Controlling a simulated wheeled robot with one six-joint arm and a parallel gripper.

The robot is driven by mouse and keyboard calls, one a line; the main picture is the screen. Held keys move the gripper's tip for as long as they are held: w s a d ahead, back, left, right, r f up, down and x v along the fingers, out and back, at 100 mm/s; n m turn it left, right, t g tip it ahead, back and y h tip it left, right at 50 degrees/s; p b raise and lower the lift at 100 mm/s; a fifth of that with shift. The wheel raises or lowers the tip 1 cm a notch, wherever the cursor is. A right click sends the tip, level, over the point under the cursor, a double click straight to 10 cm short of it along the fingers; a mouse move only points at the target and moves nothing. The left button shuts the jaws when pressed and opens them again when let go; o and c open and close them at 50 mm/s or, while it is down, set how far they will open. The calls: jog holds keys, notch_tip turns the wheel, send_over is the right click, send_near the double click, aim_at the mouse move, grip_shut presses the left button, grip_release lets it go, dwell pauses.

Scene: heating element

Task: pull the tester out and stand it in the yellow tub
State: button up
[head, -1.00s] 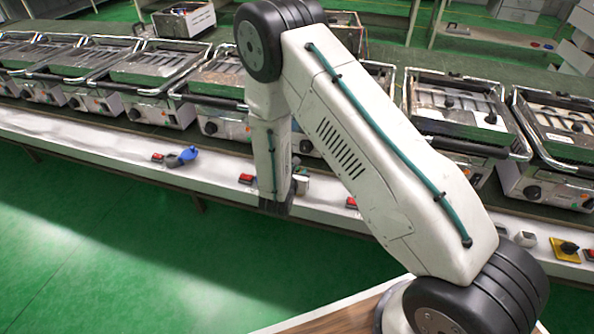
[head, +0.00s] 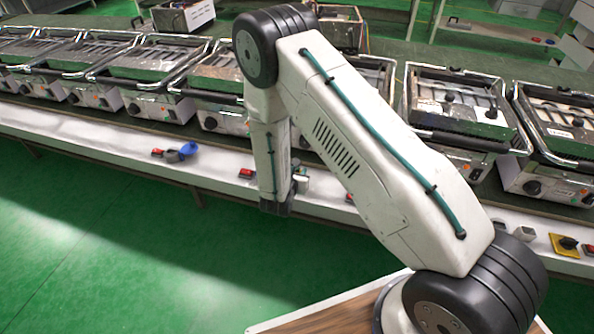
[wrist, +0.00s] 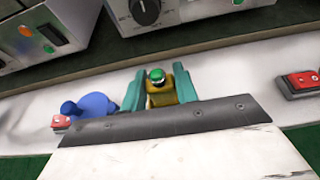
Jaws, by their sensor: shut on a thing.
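In the wrist view, my gripper (wrist: 159,84) has its two teal fingers shut on a small mustard-yellow piece with a green top, which I take to be the tester (wrist: 160,88). Its lower part is hidden behind the dark edge of my wrist. In the head view, my gripper (head: 277,208) points down at the white ledge (head: 225,166) along the bench front; its fingers and the tester are hidden there.
A row of metal contact grills (head: 155,75) lines the bench. On the ledge are red switches (wrist: 302,82), a blue item (wrist: 97,106), a small grey item (head: 301,181) beside my gripper, and a yellow plate with a black knob (head: 566,244). Green floor in front is clear.

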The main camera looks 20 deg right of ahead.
jog(key=shift+f, duration=0.4)
jog(key=o, duration=1)
jog(key=shift+o, duration=0.2)
jog(key=v, duration=0.7)
jog(key=shift+s+a+r, duration=0.2)
jog(key=shift+s+a, duration=0.05)
jog(key=shift+s, duration=0.05)
jog(key=shift+d, duration=0.1)
